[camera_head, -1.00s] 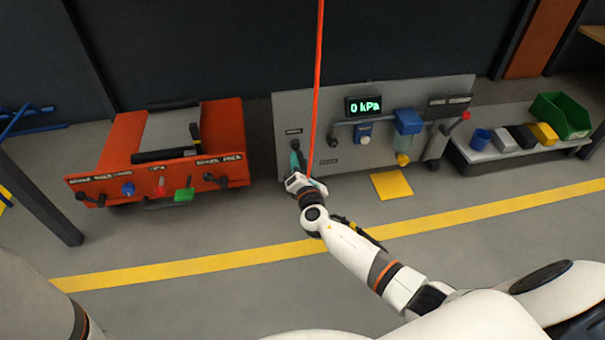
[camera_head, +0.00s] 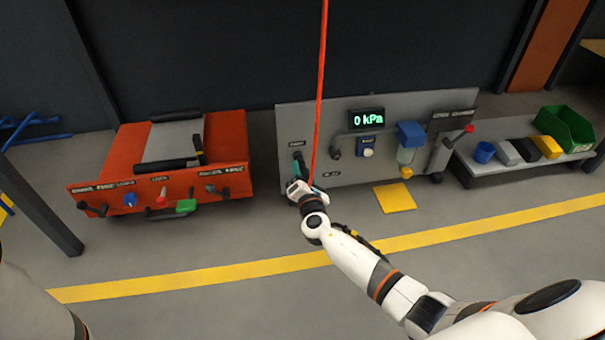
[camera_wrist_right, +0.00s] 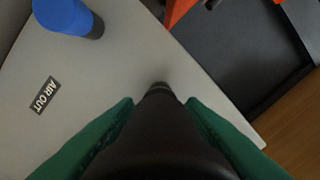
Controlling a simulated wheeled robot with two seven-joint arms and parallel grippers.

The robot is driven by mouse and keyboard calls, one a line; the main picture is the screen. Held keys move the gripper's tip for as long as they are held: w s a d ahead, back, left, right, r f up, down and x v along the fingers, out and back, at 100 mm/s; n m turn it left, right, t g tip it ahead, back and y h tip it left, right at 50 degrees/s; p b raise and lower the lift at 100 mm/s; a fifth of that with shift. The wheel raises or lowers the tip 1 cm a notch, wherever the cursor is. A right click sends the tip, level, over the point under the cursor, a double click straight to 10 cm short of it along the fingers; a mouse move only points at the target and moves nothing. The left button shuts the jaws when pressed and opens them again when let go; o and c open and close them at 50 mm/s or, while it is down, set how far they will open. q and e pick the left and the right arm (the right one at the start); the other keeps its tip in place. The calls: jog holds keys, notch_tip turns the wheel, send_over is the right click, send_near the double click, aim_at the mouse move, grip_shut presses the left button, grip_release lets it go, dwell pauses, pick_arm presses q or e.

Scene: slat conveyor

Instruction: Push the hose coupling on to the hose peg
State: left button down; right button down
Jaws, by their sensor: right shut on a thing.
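My right gripper (camera_head: 299,169), with green fingers, is at the left part of the grey panel (camera_head: 345,112). In the right wrist view its fingers (camera_wrist_right: 160,120) are shut on a dark round body, which I take as the hose coupling (camera_wrist_right: 160,140). The coupling's narrower far end points at the panel face. I cannot tell whether it is on the hose peg; the peg is not clearly distinguishable there. A dark part (camera_head: 297,156) shows just above the fingers. The red hose (camera_head: 319,90) hangs from above down to the gripper. My left gripper is out of view.
The panel display (camera_head: 366,118) reads 0 kPa. An orange cart (camera_head: 225,145) stands left. A low bench with a green bin (camera_head: 566,128) stands right.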

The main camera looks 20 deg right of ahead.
jog(key=shift+w+d+b, duration=0.15)
jog(key=shift+w+b, duration=0.15)
jog(key=shift+w, duration=0.35)
jog(key=c, duration=0.8)
grip_release()
jog(key=shift+c, duration=0.2)
